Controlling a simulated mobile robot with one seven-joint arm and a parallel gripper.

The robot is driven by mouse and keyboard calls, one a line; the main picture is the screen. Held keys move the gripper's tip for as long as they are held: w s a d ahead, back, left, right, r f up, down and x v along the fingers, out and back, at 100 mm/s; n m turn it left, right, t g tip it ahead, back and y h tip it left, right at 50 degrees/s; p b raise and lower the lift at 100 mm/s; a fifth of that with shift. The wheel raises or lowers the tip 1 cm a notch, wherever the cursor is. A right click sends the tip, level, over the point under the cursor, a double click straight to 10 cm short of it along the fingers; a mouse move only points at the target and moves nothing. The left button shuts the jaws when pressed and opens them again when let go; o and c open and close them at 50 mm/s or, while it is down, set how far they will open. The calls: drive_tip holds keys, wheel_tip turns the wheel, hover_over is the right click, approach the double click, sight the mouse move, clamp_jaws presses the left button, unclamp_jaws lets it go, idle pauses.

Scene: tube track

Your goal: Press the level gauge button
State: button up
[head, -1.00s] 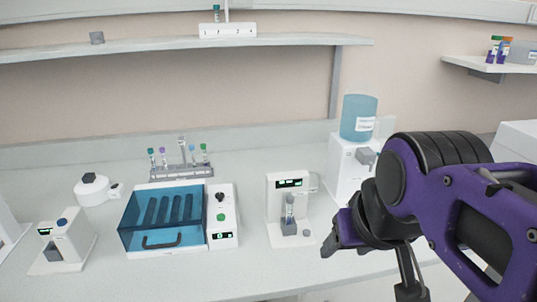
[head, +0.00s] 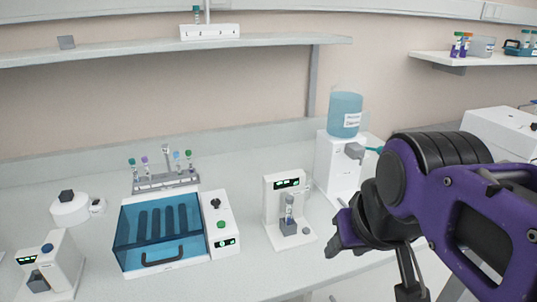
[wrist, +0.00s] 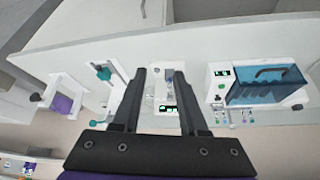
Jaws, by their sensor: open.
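The likely level gauge (head: 271,207) is a white stand on the bench with a lit green display and a tube (head: 289,207) upright on a grey block. A small round grey button (head: 306,230) sits on its base, right of the block. My gripper (head: 335,246) is to the right of the gauge and nearer the bench's front edge, apart from it. In the wrist view my gripper (wrist: 160,73) is open and empty. The gauge (wrist: 158,88) shows upside down beyond and between the fingers, its button not clear there.
A blue-lidded machine (head: 160,262) stands left of the gauge, with a tube rack (head: 165,184) behind it. A white dispenser (head: 335,165) with a blue bottle stands behind right. Another white device (head: 62,262) is at far left. Bare bench lies in front of the gauge.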

clamp_jaws()
idle(1.4)
